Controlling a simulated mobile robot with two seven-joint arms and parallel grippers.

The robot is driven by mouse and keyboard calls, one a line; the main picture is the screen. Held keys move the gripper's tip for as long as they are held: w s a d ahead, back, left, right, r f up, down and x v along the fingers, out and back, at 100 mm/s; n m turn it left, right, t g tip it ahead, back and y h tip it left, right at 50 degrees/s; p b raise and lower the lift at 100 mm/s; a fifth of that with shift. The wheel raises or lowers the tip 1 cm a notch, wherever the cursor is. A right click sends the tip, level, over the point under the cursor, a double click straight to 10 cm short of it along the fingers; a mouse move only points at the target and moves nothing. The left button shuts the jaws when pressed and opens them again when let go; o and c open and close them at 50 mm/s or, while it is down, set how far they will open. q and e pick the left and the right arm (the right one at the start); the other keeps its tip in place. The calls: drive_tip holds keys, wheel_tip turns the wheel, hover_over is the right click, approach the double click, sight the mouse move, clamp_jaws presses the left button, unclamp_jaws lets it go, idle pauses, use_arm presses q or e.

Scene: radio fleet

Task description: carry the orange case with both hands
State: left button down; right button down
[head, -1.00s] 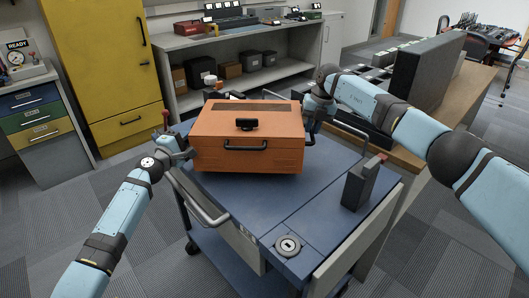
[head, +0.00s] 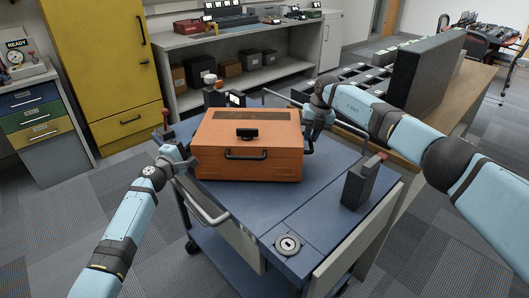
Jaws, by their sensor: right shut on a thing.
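The orange case (head: 250,165), with a black latch and a front handle, is level over the blue cart top (head: 310,215). It looks to be on or very close to the surface; I cannot tell contact for sure. My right gripper (head: 309,140) is at the case's right side, shut on it, its fingers partly hidden by the case and wrist. My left gripper (head: 188,163) is at the case's left side. Its fingers are small and partly hidden, so I cannot tell whether they are shut.
The cart has a metal rail (head: 207,212) on its left and a dark upright block (head: 360,182) at the right. A wooden bench (head: 455,105) with a dark panel stands at right. A yellow cabinet (head: 105,75) and grey shelf (head: 225,45) stand behind. The cart's front is mostly clear.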

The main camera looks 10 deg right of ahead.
use_arm(q)
drive_tip(key=shift+d+f, duration=0.1)
drive_tip(key=shift+d, duration=0.05)
use_arm(e)
drive_tip(key=shift+a+f, duration=0.15)
use_arm(q)
drive_tip(key=c, duration=1.3)
unclamp_jaws()
drive_tip(key=shift+f, duration=0.1)
use_arm(e)
drive_tip(key=c, duration=1.4)
unclamp_jaws()
use_arm(q)
drive_tip(key=shift+o, duration=1)
drive_tip(key=shift+s, duration=0.1)
use_arm(e)
drive_tip(key=shift+o, duration=1.4)
drive_tip(key=shift+s, duration=0.1)
use_arm(q)
drive_tip(key=r+v, duration=0.1)
drive_tip(key=v, duration=1.1)
drive_tip(key=shift+f, duration=0.4)
use_arm(e)
wheel_tip(320, 180, up, 12)
drive_tip(key=d, duration=0.2)
drive_tip(key=shift+s+d, duration=0.15)
drive_tip(key=shift+d, duration=0.15)
